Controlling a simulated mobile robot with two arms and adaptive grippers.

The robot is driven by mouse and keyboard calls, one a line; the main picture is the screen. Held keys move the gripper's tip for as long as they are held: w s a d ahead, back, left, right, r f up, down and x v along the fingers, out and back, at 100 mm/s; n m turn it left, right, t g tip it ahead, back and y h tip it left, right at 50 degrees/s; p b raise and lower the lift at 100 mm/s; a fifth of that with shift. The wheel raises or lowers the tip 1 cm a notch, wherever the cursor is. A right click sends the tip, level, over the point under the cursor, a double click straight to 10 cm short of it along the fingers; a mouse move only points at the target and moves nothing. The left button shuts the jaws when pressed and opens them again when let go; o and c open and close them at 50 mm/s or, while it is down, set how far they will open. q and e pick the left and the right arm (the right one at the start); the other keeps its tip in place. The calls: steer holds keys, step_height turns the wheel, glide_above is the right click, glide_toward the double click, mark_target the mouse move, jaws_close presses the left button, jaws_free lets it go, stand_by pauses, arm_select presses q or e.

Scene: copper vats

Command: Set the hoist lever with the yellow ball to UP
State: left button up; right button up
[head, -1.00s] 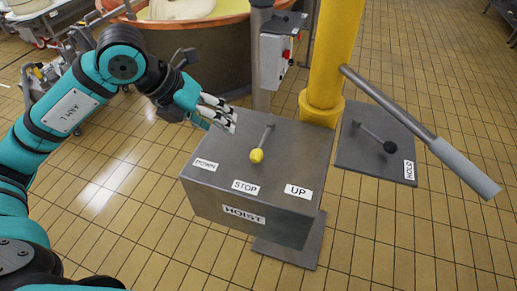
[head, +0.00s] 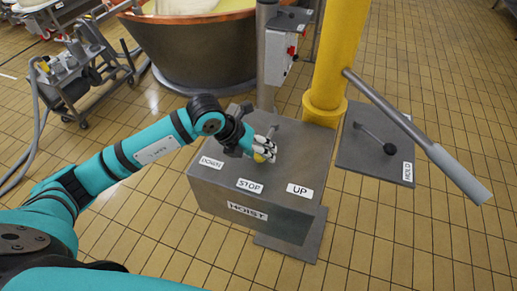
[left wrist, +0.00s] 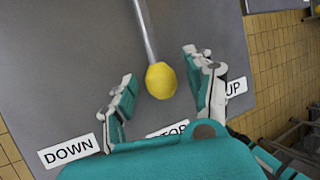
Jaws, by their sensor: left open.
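The hoist lever's yellow ball (left wrist: 161,80) sits between the two open fingers of my left gripper (left wrist: 163,92) in the left wrist view, with a gap on each side. Its metal rod (left wrist: 146,32) runs away from the ball over the grey hoist box (head: 290,218). The ball is near the STOP label (head: 249,186), with the DOWN label (head: 212,162) on the left and the UP label (head: 299,190) on the right. In the head view my left gripper (head: 268,150) partly hides the ball and rod. My right gripper is out of view.
A yellow post (head: 334,60) stands behind the box. A long grey-handled bar (head: 455,172) slants out from it on the right, above a grey plate with a black-ball lever (head: 390,149) and a HOLD label. A copper vat (head: 195,50) is behind.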

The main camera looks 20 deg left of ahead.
arm_select(q)
jaws_close()
stand_by(0.4)
steer(key=shift+f, duration=0.1)
